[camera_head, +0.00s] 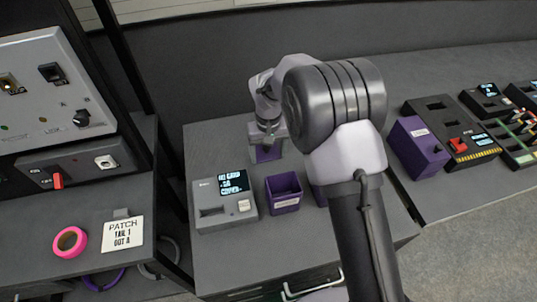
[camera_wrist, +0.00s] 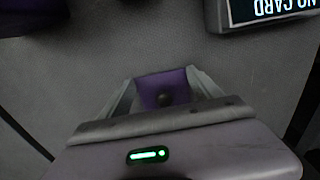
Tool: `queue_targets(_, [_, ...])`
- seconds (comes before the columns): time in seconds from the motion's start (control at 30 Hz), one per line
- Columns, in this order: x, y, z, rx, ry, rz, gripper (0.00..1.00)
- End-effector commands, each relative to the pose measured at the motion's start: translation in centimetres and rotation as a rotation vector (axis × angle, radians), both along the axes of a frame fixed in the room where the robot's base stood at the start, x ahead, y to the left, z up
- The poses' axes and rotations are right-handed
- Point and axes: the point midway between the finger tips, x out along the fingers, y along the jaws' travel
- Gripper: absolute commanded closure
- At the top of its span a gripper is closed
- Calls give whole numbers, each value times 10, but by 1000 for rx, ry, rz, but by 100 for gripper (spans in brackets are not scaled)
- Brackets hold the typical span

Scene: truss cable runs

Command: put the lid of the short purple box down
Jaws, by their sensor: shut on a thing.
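My gripper (camera_head: 268,136) points down over the back of the middle grey table. It is shut on a purple lid (camera_head: 268,154), which also shows between the fingers in the wrist view (camera_wrist: 150,84), with a dark knob on it. Whether the lid touches the table top or hangs just above it, I cannot tell. An open purple box (camera_head: 284,192) with a pale label stands in front of the gripper, without a lid on it. My arm hides most of a second purple thing (camera_head: 319,195) beside that box.
A grey card reader (camera_head: 226,205) reading "NO CARD" stands left of the open box. A taller purple box (camera_head: 418,148) and black devices (camera_head: 459,137) stand on the right bench. Pink tape (camera_head: 70,231) lies on the left bench. Table top around the lid is clear.

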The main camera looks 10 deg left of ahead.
Motion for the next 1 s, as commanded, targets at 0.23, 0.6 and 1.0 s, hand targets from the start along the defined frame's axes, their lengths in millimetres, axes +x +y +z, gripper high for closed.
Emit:
queue_targets(0.23, [0,0,-3,0,0,0,13])
queue_targets(0.6, [0,0,1,0,0,0,5])
queue_targets(1.0, [0,0,103,0,-1,1,5])
